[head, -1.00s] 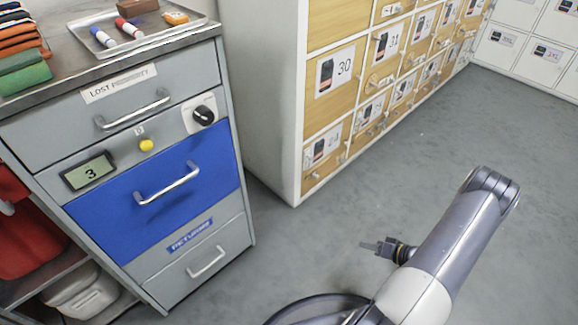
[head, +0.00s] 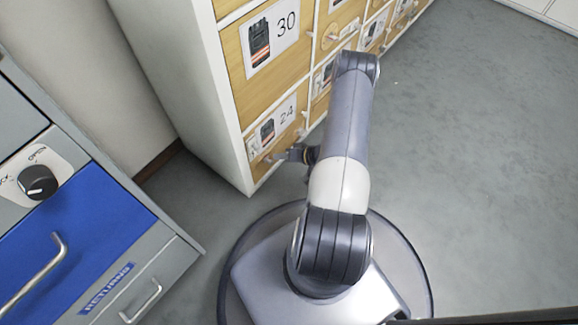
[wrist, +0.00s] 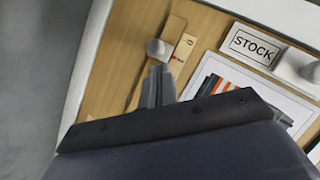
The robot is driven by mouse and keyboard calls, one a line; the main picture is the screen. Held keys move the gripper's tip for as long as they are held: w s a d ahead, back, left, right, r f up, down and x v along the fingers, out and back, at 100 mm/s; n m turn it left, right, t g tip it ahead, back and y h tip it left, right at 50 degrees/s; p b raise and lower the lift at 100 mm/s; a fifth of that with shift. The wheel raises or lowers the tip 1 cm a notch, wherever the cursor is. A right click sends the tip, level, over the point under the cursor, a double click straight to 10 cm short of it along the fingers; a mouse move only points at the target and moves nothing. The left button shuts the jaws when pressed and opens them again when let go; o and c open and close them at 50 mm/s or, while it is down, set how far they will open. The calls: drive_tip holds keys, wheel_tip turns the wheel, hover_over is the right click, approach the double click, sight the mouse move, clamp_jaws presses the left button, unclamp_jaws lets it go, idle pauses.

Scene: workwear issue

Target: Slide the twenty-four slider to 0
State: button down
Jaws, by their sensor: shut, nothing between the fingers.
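The locker door marked 24 (head: 286,113) is at the lower left corner of the wooden locker block in the head view. In the wrist view a pale rounded slider knob (wrist: 157,47) stands on a slot in the wood, beside a small scale plate (wrist: 184,46) with a red mark. The scale's figures are too small to read. My gripper (wrist: 158,72) is shut and empty, its tips close to the knob; contact cannot be told. In the head view my gripper (head: 290,155) is in front of the lower part of door 24, and the slider is unclear.
A framed STOCK label (wrist: 254,45) and another pale fitting (wrist: 298,70) lie to the right in the wrist view. The picture card (wrist: 270,92) is partly hidden by my gripper. The grey cabinet with a blue drawer (head: 75,245) stands left. Floor (head: 470,180) on the right is clear.

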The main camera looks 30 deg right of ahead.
drive_tip(key=shift+a+f, duration=0.25)
drive_tip(key=shift+a, duration=0.05)
drive_tip(key=shift+s, duration=0.1)
drive_tip(key=a, duration=0.1)
drive_tip(key=s+a, duration=0.1)
drive_tip(key=a, duration=0.1)
idle(0.3)
